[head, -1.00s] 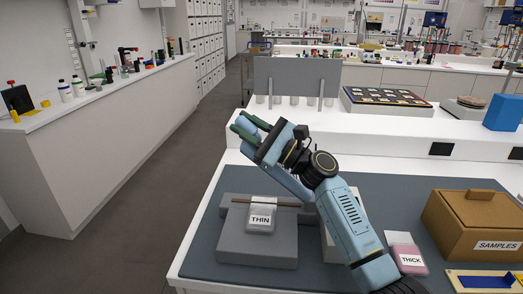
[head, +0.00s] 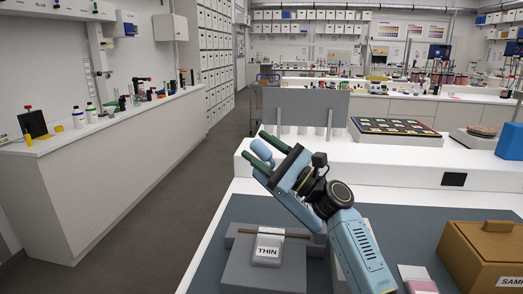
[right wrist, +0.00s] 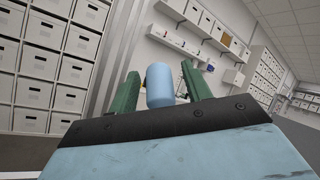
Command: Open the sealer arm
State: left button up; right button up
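The sealer's grey base (head: 265,268) stands on the dark mat, with a bag labelled THIN (head: 268,250) and a thin brown bar across it. The sealer arm's light blue rounded end (head: 262,143) is raised high above the base. The rest of the arm is hidden behind my right gripper. My right gripper (head: 258,149), with green fingers, is around this end. In the right wrist view the blue end (right wrist: 160,85) sits between the fingers (right wrist: 160,92), with a narrow gap on each side. The fingers look open. My left gripper is not in view.
A brown SAMPLES box (head: 485,250) stands at the right, with a pink-and-white bag (head: 415,278) beside it. A grey upright panel (head: 300,106) and a tray of colour samples (head: 395,131) are on the raised shelf behind. The floor at the left is clear.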

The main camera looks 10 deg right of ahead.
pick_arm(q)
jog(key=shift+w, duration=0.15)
pick_arm(e)
jog(key=shift+s+d+f, duration=0.15)
jog(key=shift+d+f, duration=0.05)
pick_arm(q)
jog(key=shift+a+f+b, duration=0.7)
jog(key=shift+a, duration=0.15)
pick_arm(e)
jog(key=v, duration=1.1)
jog(key=shift+s, duration=0.15)
jog(key=shift+d, duration=0.1)
jog(key=shift+f, duration=0.1)
